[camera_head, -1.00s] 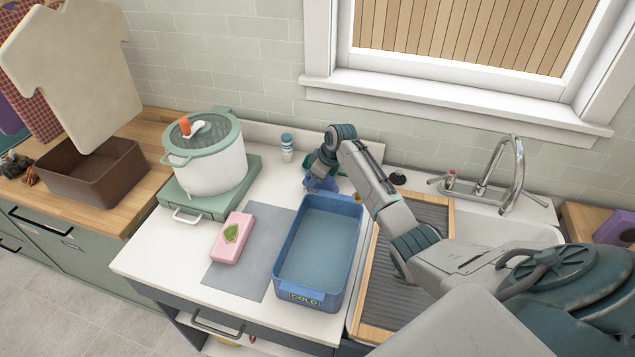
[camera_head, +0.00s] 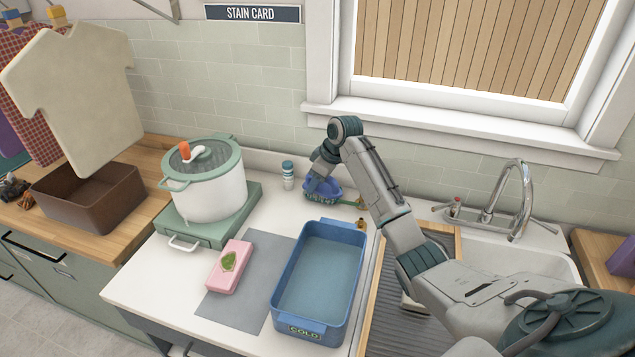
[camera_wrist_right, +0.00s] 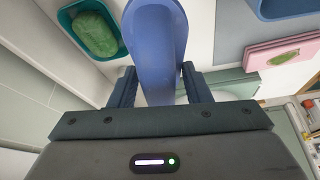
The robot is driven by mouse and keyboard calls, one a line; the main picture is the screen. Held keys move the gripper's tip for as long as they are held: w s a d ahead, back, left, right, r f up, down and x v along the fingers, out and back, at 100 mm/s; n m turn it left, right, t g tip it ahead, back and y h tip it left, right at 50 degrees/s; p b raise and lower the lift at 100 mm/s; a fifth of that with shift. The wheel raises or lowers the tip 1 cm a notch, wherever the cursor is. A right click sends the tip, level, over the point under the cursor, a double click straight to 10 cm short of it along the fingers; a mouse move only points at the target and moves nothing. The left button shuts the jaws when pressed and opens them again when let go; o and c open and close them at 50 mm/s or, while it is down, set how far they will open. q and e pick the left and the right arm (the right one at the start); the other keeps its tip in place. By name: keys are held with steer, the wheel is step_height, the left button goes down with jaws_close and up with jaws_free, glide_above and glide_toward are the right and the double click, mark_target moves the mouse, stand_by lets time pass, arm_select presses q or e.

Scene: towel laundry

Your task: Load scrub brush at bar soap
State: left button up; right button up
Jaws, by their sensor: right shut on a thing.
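My right gripper (camera_head: 324,176) is shut on the blue scrub brush (camera_head: 318,190) at the back of the counter, behind the blue basin. In the right wrist view the brush's blue handle (camera_wrist_right: 155,45) stands between the two fingers (camera_wrist_right: 157,88). The green bar soap (camera_wrist_right: 94,34) lies in a teal dish (camera_wrist_right: 75,15) at the upper left of that view, to the left of the brush handle. In the head view the gripper and brush hide the soap. I cannot tell whether brush and soap touch. My left gripper is not in view.
The blue basin (camera_head: 277,290) stands in front of the brush, beside a pink packet (camera_head: 229,268) on a grey mat (camera_head: 240,312). A lidded pot (camera_head: 208,185) and small bottle (camera_head: 288,175) are to the left. The sink tap (camera_head: 518,200) is at the right.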

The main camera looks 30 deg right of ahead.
steer(key=shift+w+d+r, duration=0.1)
steer(key=shift+w+d, duration=0.15)
steer(key=shift+w, duration=0.15)
steer(key=w+d+m+h+p, duration=0.3)
steer(key=w+d+m+p, duration=0.1)
steer(key=w+d+m, duration=0.4)
steer(key=shift+m, duration=0.5)
steer(key=b+x, duration=0.3)
steer(key=b, duration=0.1)
steer(key=a+b+x, duration=0.1)
steer(key=b+x, duration=0.1)
steer(key=shift+s+f, duration=0.1)
steer(key=shift+f, duration=0.3)
steer(key=shift+f, duration=0.45)
steer(key=shift+s, duration=0.1)
stand_by(1.7)
